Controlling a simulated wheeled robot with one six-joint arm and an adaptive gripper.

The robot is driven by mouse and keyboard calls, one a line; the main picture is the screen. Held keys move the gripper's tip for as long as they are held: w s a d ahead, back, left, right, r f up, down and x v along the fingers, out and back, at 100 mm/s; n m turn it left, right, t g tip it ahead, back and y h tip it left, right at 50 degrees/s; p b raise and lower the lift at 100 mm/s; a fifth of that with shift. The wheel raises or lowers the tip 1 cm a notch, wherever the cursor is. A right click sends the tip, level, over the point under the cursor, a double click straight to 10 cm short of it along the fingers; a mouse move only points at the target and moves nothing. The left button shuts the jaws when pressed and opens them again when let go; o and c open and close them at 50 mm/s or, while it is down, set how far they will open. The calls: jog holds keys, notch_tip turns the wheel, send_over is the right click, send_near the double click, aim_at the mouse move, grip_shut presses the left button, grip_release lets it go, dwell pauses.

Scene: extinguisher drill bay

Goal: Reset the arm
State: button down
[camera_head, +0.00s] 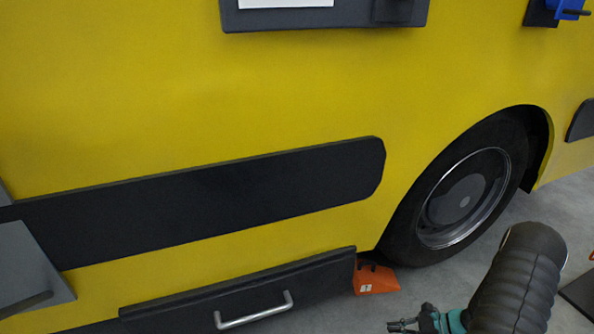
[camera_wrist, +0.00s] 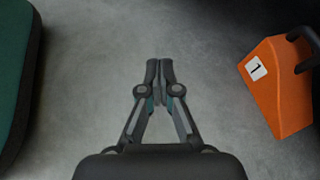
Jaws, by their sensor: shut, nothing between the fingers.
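My gripper (camera_head: 402,325) shows at the bottom of the head view, right of centre, beside the thick black sleeve of my arm. In the wrist view my gripper (camera_wrist: 160,64) points over bare grey floor. Its two fingers are together and hold nothing. An orange wheel chock (camera_wrist: 277,92) with a "1" label and a black handle lies on the floor to the right of the fingers, apart from them. The chock also shows in the head view (camera_head: 375,279), next to the wheel.
A yellow vehicle (camera_head: 200,90) with a black side strip (camera_head: 215,198) fills most of the head view. Its wheel (camera_head: 463,198) is at the right. A black drawer front with a silver handle (camera_head: 253,311) is low down. A green-topped dark object (camera_wrist: 15,70) stands at the wrist view's left.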

jog(key=s+a+r+n+h+p, duration=0.2)
jog(key=s+a+r+n+h, duration=0.2)
jog(key=r, duration=1.3)
jog(key=s+a+r+n+t+h+p, duration=0.1)
jog(key=s+a+r+n+h+p, duration=0.2)
jog(key=s+r+n, duration=0.5)
jog(key=s+a+r+n+t+h+p, duration=0.1)
jog(key=s+a+r+n+h+p, duration=0.2)
jog(key=r, duration=2.5)
jog(key=s+a+n+h, duration=0.2)
jog(key=s+a+n, duration=0.2)
jog(key=shift+n+h, duration=0.3)
jog(key=shift+n, duration=0.1)
jog(key=shift+r, duration=0.1)
